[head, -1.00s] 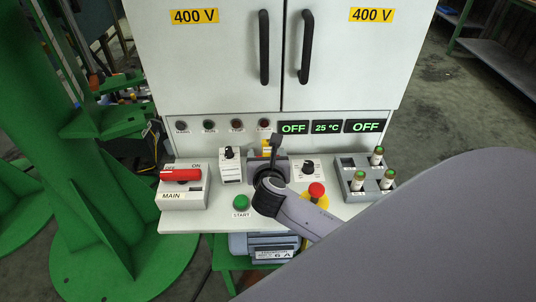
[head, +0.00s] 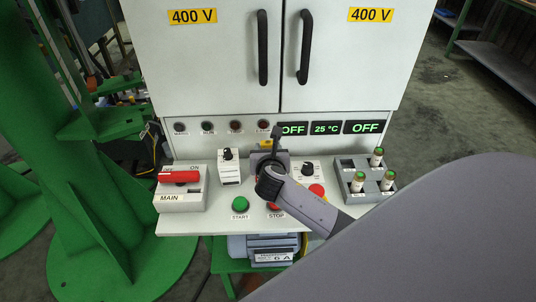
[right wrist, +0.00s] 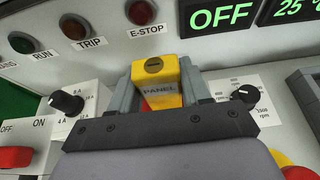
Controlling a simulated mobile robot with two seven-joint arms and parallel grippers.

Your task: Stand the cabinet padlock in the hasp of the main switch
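A yellow padlock marked PANEL (right wrist: 160,88) stands between the two fingers of my right gripper (right wrist: 160,95) in the right wrist view. The fingers flank it closely; whether they press on it I cannot tell. In the head view only a bit of yellow (head: 265,143) shows behind my right gripper (head: 275,150), which is over the middle of the panel. The main switch (head: 180,200) is a pale box with a red handle (head: 179,176) at the panel's left. Its hasp is too small to make out. My left gripper is out of view.
A selector knob block (head: 229,168) stands between the main switch and my right gripper. Green START (head: 240,204) and red STOP (head: 275,206) buttons lie in front. A red emergency button (head: 317,190) and a fuse holder (head: 357,195) are to the right. The cabinet (head: 210,75) rises behind.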

